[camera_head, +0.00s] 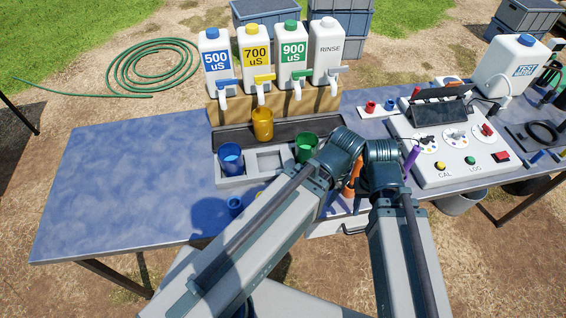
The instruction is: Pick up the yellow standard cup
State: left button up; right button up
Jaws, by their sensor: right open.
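The yellow standard cup (263,124) stands upright below the yellow tap of the 700 uS container (253,55), at the back of the table. No gripper touches it. Its front is in plain view. A blue cup (230,157) stands in the left of the grey tray (232,181), and a green cup (306,147) stands at the tray's right. My right gripper is open; its fingertips are not clear to see, and my arm links fill the lower middle, to the right of and nearer than the yellow cup. My left gripper is not in view.
White 500 uS (217,60), 900 uS (293,50) and RINSE (327,45) containers stand on a wooden stand (327,99). A meter console (445,172) is at the right. Orange and purple items are partly hidden by my arm links. The table's left (130,170) is clear.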

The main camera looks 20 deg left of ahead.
aim_at(262, 117)
jog(key=u, duration=2.4)
jog(key=k+l+u, duration=0.3)
jog(key=l, duration=0.15)
jog(key=k+l, duration=0.45)
jog(key=l, duration=0.2)
